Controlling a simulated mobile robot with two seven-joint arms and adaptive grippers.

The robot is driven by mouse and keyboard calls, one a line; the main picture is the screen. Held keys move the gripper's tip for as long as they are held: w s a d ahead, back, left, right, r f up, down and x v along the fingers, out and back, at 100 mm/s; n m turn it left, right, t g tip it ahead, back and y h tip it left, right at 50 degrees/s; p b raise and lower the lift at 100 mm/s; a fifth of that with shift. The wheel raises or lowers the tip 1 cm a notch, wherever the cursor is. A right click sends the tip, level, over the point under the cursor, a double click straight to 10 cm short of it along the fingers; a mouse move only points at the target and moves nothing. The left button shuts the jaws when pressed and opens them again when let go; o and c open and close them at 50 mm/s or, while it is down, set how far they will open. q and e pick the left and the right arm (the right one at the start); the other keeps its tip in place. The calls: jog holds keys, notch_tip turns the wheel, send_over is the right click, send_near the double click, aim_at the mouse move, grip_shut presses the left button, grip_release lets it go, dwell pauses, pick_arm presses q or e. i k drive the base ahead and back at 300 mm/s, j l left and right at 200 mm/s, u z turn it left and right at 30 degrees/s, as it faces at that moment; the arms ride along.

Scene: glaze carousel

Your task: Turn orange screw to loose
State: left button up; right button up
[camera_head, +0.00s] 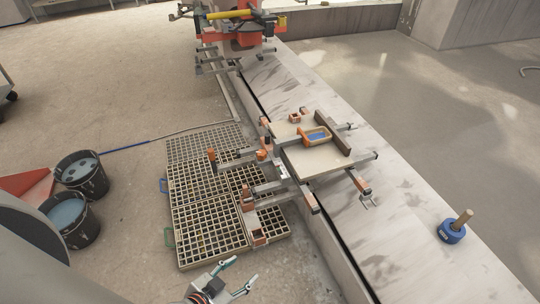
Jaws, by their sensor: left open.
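Several grey clamps with orange parts hold or lie around a pale board (312,163) on the long stone ledge. An upright orange piece (212,160) stands at the left end of one clamp bar, and a smaller orange piece (262,155) sits nearer the board. Which of these is the orange screw, and how tight it is, I cannot tell at this size. My left gripper (242,273) is open and empty at the bottom of the view. It is below and left of the clamps, apart from them. My right gripper is out of view.
Plastic grates (207,238) lie on the floor left of the ledge (395,235). Two dark buckets, one (82,174) behind the other (68,217), stand at left. An orange machine (238,25) is at the back. A blue tool with a wooden handle (452,236) sits at right.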

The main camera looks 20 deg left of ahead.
aim_at(261, 154)
jog(key=j+z, duration=0.45)
jog(key=j, duration=0.2)
jog(key=k+j+z, duration=0.1)
jog(key=j+z, duration=0.35)
jog(key=j, duration=0.2)
